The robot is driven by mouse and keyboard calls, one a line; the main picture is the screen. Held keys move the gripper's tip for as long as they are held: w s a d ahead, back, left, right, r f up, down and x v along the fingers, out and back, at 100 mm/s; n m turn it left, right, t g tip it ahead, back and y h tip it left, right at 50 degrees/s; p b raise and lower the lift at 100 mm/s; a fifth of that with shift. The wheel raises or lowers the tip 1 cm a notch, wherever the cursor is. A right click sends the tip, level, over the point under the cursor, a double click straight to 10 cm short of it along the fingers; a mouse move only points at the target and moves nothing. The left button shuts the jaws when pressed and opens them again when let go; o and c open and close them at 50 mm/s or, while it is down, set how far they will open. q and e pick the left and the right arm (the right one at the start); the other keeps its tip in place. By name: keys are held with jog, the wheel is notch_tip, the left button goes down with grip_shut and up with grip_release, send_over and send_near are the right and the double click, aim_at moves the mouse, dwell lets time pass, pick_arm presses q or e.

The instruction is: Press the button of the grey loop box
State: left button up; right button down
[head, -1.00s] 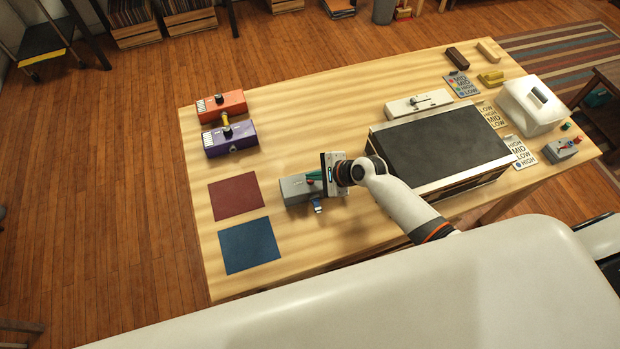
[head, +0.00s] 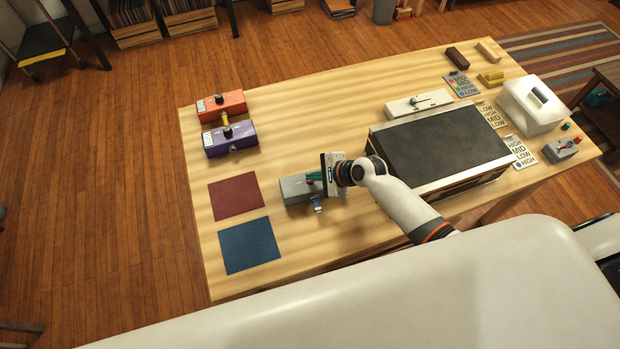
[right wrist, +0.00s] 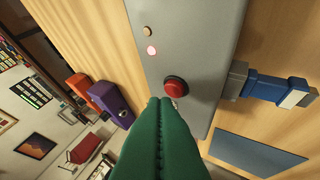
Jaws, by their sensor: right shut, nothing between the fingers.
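The grey loop box (head: 295,189) lies near the front middle of the table, right of the coloured mats. In the right wrist view the box (right wrist: 205,40) shows a round red button (right wrist: 175,91), a pinkish light (right wrist: 151,50) and a small tan knob or light (right wrist: 147,31). My right gripper (head: 314,177) is over the box with its green fingers shut and empty. In the right wrist view its fingertips (right wrist: 164,103) are right beside the button's edge; I cannot tell whether they touch it. My left gripper is out of view.
A blue plug (head: 317,205) sticks out of the box's near side. A red mat (head: 237,196) and blue mat (head: 249,246) lie to the left, with orange (head: 221,106) and purple (head: 230,138) boxes behind. A large dark-topped case (head: 440,145) stands to the right.

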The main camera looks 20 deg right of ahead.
aim_at(314, 184)
jog(key=shift+f, duration=0.35)
dwell(0.3)
jog(key=shift+r+p, duration=0.45)
jog(key=shift+p, duration=0.2)
notch_tip(314, 184, up, 6)
jog(key=p, duration=0.6)
dwell(0.4)
